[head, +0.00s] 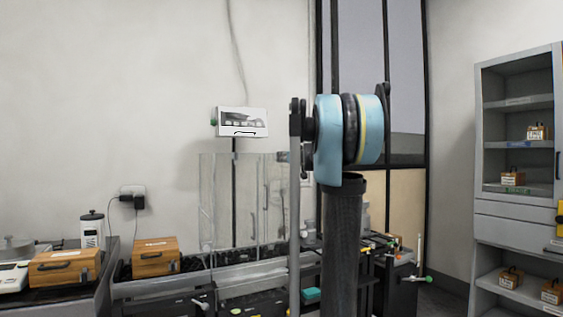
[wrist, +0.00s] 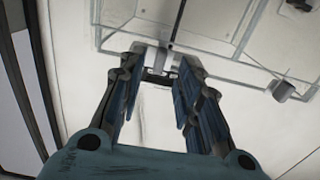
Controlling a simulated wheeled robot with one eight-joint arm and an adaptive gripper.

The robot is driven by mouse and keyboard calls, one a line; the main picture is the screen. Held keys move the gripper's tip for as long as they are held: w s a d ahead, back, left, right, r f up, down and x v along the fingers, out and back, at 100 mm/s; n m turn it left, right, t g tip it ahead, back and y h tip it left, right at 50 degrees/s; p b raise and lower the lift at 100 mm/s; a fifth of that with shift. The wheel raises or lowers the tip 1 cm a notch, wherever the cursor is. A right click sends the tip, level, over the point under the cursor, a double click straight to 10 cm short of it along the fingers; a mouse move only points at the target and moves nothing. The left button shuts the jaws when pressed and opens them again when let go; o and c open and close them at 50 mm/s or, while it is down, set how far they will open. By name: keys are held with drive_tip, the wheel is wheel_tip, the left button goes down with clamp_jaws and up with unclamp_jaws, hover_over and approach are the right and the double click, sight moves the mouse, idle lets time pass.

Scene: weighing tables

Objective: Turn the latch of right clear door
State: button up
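The clear doors stand at the back centre of the head view; the right clear door (head: 274,205) is partly hidden by my arm, and a slim handle shows beside it. In the wrist view clear panels with pale edges (wrist: 222,20) fill the top. My gripper (wrist: 159,66) is open, its two dark fingers apart and pointing at the lower edge of these panels. A small dark piece (wrist: 160,76) shows between the fingertips; I cannot tell whether it is the latch or touches them.
A grey knob-like piece (wrist: 283,90) sticks out at the panel's right. Wooden boxes (head: 155,257) and a scale (head: 20,250) are on the left tables. A grey shelf cabinet (head: 517,205) stands at the right.

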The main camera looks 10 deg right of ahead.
drive_tip(key=v, duration=0.8)
